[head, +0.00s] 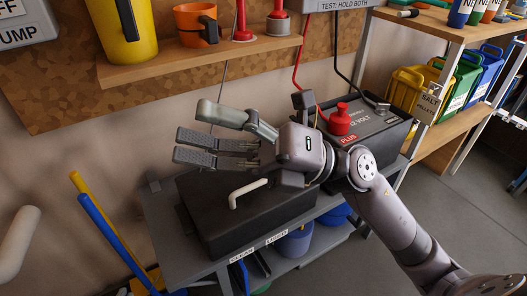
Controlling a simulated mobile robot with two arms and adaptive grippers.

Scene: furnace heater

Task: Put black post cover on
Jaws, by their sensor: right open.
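The battery (378,128), marked 12 VOLT and PLUS, stands on the grey bench. A red post cover (341,121) sits upright over its plus post, at the battery's left. The other terminal (376,103), at the back right, has a black cable leading to it. My right gripper (190,127) is open, its fingers pointing left above the black toolbox, apart from the battery. I see nothing between its fingers. My left gripper is not in view.
A black toolbox (205,232) with a pale handle sits left of the battery. A wooden wall shelf (140,72) holds a yellow jug (113,30), an orange mug (186,27) and red plungers. Yellow, green and blue bins stand at right. Blue and yellow poles lean at left.

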